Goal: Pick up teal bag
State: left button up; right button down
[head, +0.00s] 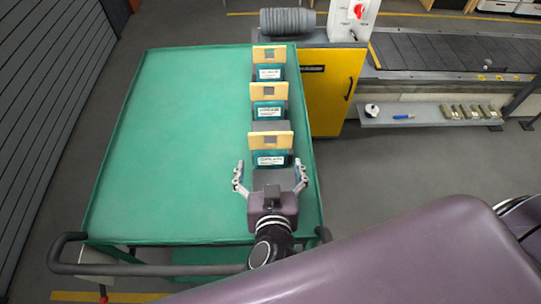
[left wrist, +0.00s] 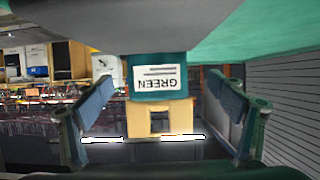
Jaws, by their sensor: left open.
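Three teal bags with tan cardboard-like tops and white labels stand in a row along the right side of the green-topped cart (head: 180,130): a near bag (head: 271,159), a middle bag (head: 268,111) and a far bag (head: 269,73). My left gripper (head: 270,176) is open just in front of the near bag, its fingers spread to either side. In the left wrist view a teal bag (left wrist: 160,61), labelled GREEN upside down, shows between the open fingers (left wrist: 162,100). I cannot tell whether the fingers touch it. My right gripper is not in view.
The cart's handle bar (head: 150,268) runs along its near edge. A yellow cabinet (head: 330,90) stands beyond the right edge, with a conveyor (head: 440,50) and a low shelf (head: 420,117) farther right. The cart's left half is clear.

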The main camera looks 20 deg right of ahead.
aim_at(271, 160)
pick_arm(q)
jog(key=p+x, duration=0.1)
jog(key=x, duration=0.2)
jog(key=shift+w+d+r, duration=0.15)
jog(key=shift+w+d, duration=0.05)
jog(key=shift+d, duration=0.05)
jog(key=shift+w+d+f, duration=0.15)
jog(key=shift+w+f, duration=0.2)
jog(key=shift+w, duration=0.1)
jog(key=shift+c, duration=0.4)
jog(key=shift+r, duration=0.1)
jog(key=c, duration=1.3)
